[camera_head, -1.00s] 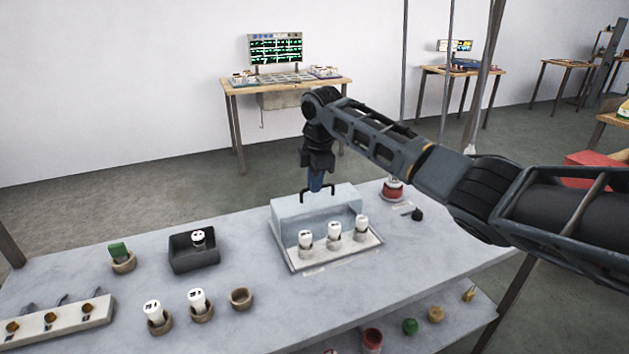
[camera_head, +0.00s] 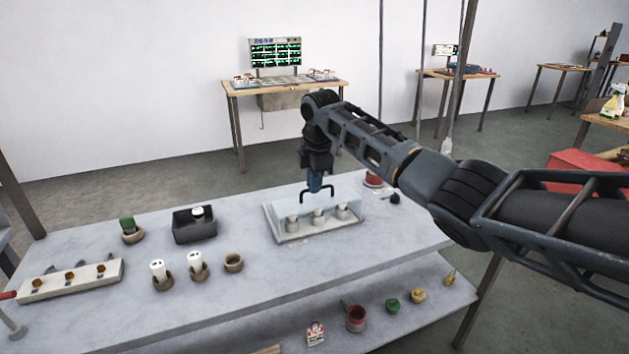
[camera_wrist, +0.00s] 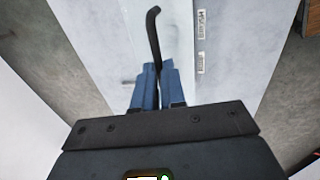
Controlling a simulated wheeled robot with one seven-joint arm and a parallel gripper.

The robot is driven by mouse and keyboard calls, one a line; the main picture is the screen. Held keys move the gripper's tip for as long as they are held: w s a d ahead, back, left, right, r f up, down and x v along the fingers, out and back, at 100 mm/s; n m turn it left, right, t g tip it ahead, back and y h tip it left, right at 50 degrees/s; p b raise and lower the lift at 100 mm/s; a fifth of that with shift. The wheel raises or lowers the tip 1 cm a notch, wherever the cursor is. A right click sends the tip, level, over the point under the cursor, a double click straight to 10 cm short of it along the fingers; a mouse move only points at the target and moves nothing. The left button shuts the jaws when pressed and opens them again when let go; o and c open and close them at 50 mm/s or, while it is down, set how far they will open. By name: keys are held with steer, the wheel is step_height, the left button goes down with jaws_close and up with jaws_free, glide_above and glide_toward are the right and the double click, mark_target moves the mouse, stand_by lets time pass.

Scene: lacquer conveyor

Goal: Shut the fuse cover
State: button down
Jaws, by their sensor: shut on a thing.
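The fuse cover (camera_head: 327,206) is a clear, pale box with a black handle (camera_head: 329,190) on top. It sits over the fuse tray (camera_head: 284,238), and several white fuses (camera_head: 318,217) show through its front. My gripper (camera_head: 314,186) is above the cover, shut on the handle at its left part. In the wrist view the blue fingertips (camera_wrist: 158,82) are closed around the dark handle (camera_wrist: 154,35). Whether the cover's lower edge rests fully on the tray is hard to tell.
Left of the cover stand a black bin (camera_head: 193,232), two white fuses in round holders (camera_head: 163,282), an empty holder (camera_head: 234,263) and a white strip (camera_head: 70,281). A red-topped item (camera_head: 373,180) and a small black thing (camera_head: 394,198) lie to the right.

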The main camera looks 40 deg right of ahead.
mark_target(317, 206)
steer(key=shift+s, duration=0.25)
steer(key=c, duration=1.2)
jaws_free()
steer(key=shift+a, duration=0.1)
steer(key=shift+r, duration=0.1)
step_height(317, 206, up, 7)
steer(key=s+b, duration=0.1)
steer(key=shift+s+a+r, duration=0.2)
steer(key=shift+s, duration=0.05)
